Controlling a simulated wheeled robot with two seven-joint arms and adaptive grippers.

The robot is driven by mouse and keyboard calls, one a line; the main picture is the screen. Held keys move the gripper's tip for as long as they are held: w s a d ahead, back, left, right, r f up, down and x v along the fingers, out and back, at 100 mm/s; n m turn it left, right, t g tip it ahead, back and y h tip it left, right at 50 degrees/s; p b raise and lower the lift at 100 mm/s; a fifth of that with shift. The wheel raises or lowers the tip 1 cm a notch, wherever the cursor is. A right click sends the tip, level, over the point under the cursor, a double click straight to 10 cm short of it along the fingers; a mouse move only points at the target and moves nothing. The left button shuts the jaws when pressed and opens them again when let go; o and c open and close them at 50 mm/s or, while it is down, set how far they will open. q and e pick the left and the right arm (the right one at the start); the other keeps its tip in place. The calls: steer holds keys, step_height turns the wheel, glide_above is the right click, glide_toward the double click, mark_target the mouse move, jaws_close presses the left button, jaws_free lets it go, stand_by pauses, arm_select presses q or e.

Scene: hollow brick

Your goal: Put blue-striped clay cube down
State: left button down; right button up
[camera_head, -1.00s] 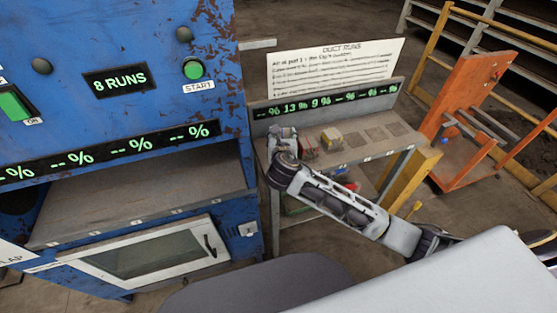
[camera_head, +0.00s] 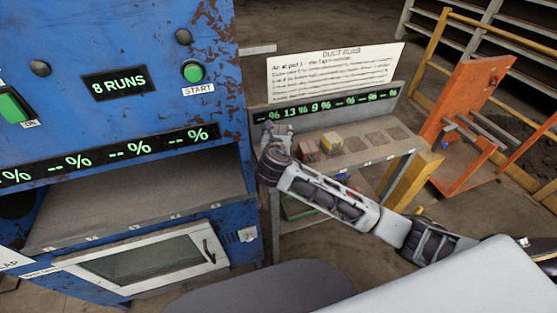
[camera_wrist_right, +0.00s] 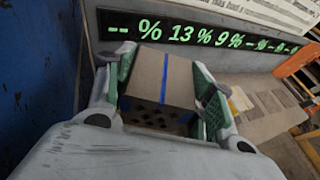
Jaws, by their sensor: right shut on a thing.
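The blue-striped clay cube (camera_wrist_right: 160,82) is in the right wrist view, a tan hollow block with a blue line down its face and dark holes at its near lower side. My right gripper (camera_wrist_right: 163,85) is shut on it, with green-padded fingers on either side. In the head view my right gripper (camera_head: 271,132) is at the left end of the bench shelf (camera_head: 352,158), under the percent display (camera_head: 325,107); the cube is hidden there. I cannot tell whether the cube touches the shelf. My left gripper is not in view.
A red-marked cube (camera_head: 307,150) and a yellow-marked cube (camera_head: 331,142) sit on the shelf right of my gripper. Dark square pads further right are empty. The blue machine (camera_head: 130,90) stands close on the left, and an orange frame (camera_head: 465,110) on the right.

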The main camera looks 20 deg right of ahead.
step_height(320, 180, down, 5)
steer(key=shift+f, duration=0.35)
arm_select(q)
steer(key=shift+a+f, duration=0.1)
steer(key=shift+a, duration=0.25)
arm_select(e)
steer(key=shift+f, duration=0.15)
steer(key=shift+f, duration=1.6)
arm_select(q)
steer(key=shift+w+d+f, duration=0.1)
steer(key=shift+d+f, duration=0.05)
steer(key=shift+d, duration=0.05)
arm_select(e)
steer(key=shift+f, duration=0.2)
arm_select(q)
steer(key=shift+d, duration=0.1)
arm_select(e)
steer(key=shift+f, duration=0.1)
